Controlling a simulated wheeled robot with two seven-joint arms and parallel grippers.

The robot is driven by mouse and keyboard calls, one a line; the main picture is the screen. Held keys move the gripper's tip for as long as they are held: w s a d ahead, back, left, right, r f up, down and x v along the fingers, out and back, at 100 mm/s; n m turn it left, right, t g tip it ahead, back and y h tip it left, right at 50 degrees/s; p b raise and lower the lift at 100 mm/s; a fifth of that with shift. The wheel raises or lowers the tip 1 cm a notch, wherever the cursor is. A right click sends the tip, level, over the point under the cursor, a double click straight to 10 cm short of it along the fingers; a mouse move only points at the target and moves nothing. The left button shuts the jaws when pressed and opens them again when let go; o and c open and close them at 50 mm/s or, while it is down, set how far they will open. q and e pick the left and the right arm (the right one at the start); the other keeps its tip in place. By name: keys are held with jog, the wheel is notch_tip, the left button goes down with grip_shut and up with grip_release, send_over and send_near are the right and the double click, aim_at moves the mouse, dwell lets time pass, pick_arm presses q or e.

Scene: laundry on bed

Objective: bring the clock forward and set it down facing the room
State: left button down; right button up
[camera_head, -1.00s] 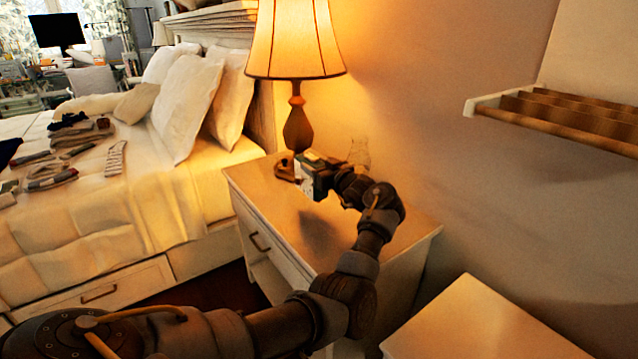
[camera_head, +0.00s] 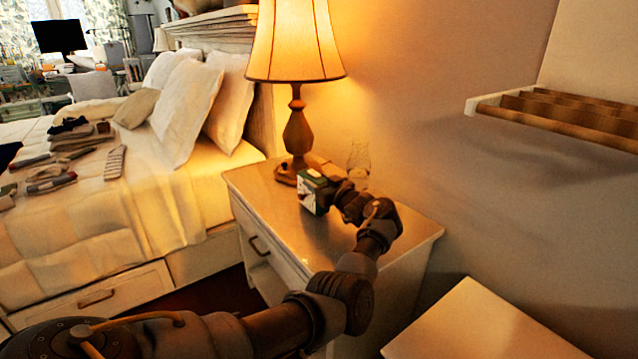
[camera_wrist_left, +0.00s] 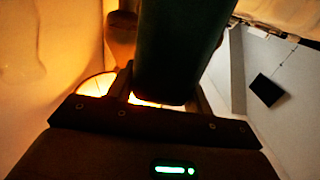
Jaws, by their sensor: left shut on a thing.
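The clock appears as a small dark green box with a pale front (camera_head: 311,193), over the nightstand top (camera_head: 285,212) in the head view. Its pale side points to the left and front of the picture. In the left wrist view the clock is a dark greenish block (camera_wrist_left: 180,50) between the fingers. I cannot tell whether its underside touches the nightstand. Its details are blurred. My right gripper is not in view.
A lit lamp (camera_head: 297,130) stands close behind the clock. A clear glass item (camera_head: 358,160) stands behind my gripper. The front of the nightstand top is bare. The bed (camera_head: 95,215) is to the left, a pale surface (camera_head: 485,325) at the lower right, a wall rack (camera_head: 560,115) above.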

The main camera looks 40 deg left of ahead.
pick_arm(q)
jog(key=shift+f, duration=0.15)
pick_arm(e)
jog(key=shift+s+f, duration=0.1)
pick_arm(q)
jog(key=c, duration=0.9)
grip_release()
jog(key=o, duration=0.3)
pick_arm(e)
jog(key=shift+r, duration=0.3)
pick_arm(q)
jog(key=shift+r, duration=0.25)
jog(key=v, duration=1.2)
jog(key=shift+p, duration=0.4)
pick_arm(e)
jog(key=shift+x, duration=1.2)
pick_arm(q)
jog(key=shift+f, duration=0.1)
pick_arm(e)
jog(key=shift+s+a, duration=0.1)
